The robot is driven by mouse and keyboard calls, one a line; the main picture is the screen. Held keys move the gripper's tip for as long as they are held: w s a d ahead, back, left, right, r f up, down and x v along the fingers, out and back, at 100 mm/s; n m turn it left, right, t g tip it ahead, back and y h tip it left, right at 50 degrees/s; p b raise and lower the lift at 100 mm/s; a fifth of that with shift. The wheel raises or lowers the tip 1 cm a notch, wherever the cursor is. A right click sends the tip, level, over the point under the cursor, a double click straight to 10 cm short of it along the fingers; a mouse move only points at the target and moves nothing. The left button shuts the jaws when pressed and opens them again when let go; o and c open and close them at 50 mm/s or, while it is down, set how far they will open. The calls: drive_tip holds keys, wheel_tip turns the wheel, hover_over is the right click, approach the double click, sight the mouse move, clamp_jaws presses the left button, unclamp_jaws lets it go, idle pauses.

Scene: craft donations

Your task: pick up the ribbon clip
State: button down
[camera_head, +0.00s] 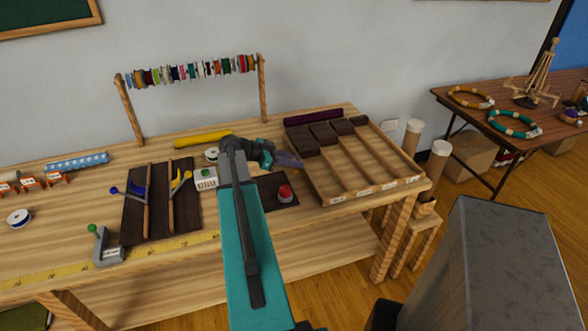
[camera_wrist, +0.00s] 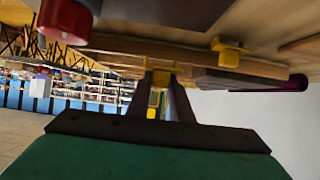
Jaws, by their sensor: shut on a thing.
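My gripper (camera_wrist: 164,95) is shut on a small yellow piece, the ribbon clip (camera_wrist: 160,78), which shows between the two dark fingers in the wrist view. In the head view my gripper (camera_head: 298,163) is at the left edge of the wooden compartment tray (camera_head: 345,185). The clip cannot be made out there. A second small yellow piece (camera_wrist: 230,50) shows to the right of the fingers in the wrist view, against a wooden edge.
A red-topped pot (camera_head: 285,194) stands on a dark mat (camera_head: 274,181) just below my gripper. Dark blocks (camera_head: 325,133) fill the tray's back. A tool board (camera_head: 133,220), a white box (camera_head: 205,179) and a spool rack (camera_head: 263,90) are to the left. The tray's front compartments are empty.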

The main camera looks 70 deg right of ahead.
drive_tip(key=shift+r+b, duration=0.6)
drive_tip(key=shift+r, duration=2.1)
